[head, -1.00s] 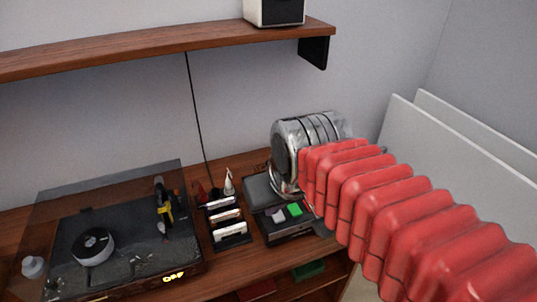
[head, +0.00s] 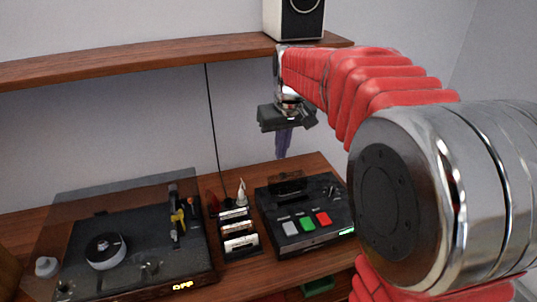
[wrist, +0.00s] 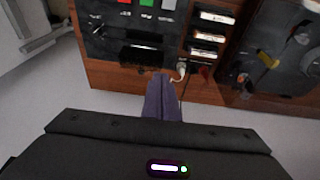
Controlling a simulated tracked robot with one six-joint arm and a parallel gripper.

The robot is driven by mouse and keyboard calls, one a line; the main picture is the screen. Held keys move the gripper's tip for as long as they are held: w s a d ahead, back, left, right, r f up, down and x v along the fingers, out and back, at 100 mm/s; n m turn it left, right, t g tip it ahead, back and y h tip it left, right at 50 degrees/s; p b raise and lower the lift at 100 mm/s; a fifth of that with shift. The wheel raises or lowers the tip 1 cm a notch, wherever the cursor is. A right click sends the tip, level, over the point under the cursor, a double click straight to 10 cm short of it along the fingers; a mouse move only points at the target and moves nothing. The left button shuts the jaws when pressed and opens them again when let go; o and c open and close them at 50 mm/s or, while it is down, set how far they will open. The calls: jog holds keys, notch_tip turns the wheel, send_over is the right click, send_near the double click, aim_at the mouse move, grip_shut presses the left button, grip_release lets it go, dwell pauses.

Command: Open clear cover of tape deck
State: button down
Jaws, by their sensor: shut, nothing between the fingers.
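The tape deck (head: 262,212) is a black box on the wooden desk, with white, green and red buttons along its front. Its small dark cover area (head: 287,186) is at the back of its top; I cannot tell whether the clear cover is raised. The deck shows upside down at the top of the wrist view (wrist: 100,42), with the dark cover area (wrist: 141,56) just beyond my fingers. My gripper (head: 281,153) has purple fingers pointing down, shut and empty, above the deck's back edge and apart from it. It also shows in the wrist view (wrist: 161,78).
A rack of cassettes (head: 240,243) stands just left of the deck, with a small white bottle (head: 241,193) behind it. A turntable (head: 140,255) with a clear lid is farther left. A wooden shelf (head: 150,65) carrying a speaker (head: 295,18) runs above, close to my arm.

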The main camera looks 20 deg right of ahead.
jog(key=g, duration=0.1)
send_over(285, 174)
notch_tip(285, 174, down, 6)
jog(key=shift+w+f, duration=0.1)
jog(key=shift+w, duration=0.05)
jog(key=f, duration=0.3)
jog(key=w+f, duration=0.1)
jog(key=f, duration=0.6)
jog(key=shift+w, duration=0.3)
jog(key=shift+s+r, duration=0.1)
jog(key=shift+r, duration=0.05)
jog(key=shift+s+r, duration=0.5)
jog(key=shift+s, duration=0.35)
